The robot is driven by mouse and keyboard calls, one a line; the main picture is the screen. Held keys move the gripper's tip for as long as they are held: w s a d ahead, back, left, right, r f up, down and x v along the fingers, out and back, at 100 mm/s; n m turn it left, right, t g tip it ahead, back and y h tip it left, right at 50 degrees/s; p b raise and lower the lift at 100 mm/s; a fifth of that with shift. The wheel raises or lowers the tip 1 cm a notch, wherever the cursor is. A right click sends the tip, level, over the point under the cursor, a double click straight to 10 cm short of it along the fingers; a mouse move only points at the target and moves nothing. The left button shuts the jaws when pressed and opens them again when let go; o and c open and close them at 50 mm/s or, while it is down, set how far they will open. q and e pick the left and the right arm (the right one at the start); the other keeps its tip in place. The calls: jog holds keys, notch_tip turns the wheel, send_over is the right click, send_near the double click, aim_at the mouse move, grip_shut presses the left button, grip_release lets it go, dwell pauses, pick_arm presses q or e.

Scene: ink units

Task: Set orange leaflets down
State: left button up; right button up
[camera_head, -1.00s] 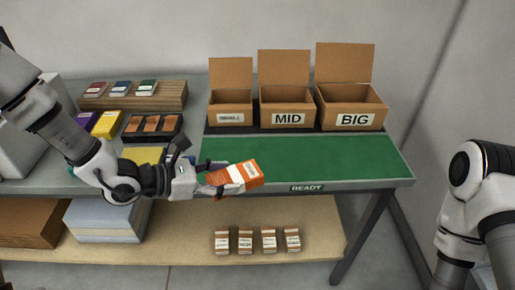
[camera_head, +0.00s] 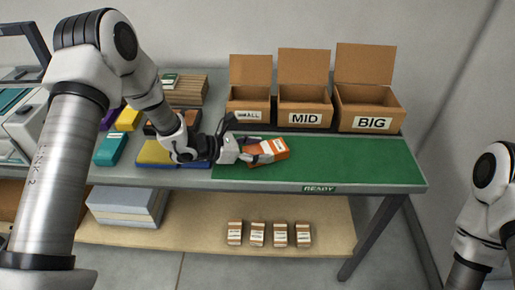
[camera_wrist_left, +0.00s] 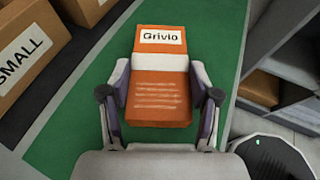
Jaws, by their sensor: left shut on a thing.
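The orange leaflets (camera_head: 272,153) are a pack with a white band and a "Grivio" label, which reads clearly in the left wrist view (camera_wrist_left: 160,75). My left gripper (camera_head: 258,154) is shut on the pack, one finger on each side, as the left wrist view (camera_wrist_left: 160,92) shows. The pack is over the left part of the green mat (camera_head: 350,160), marked READY at its front edge. I cannot tell whether it touches the mat. My right arm shows at the right edge, but its gripper is out of view.
Open cartons stand behind the mat: SMALL (camera_head: 249,105), MID (camera_head: 304,108) and BIG (camera_head: 368,112). Left of the mat are a yellow stack (camera_head: 152,153) and a teal pack (camera_head: 111,149). Several small bundles (camera_head: 257,234) lie on the lower shelf. The mat's right side is clear.

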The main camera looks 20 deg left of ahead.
pick_arm(q)
jog(key=o, duration=1.4)
jog(key=shift+f, duration=0.15)
jog(key=shift+a+r, duration=0.2)
jog(key=shift+r, duration=0.05)
jog(key=v, duration=1.1)
jog(key=shift+r, duration=0.1)
jog(key=shift+s+a, duration=0.2)
jog(key=shift+s, duration=0.05)
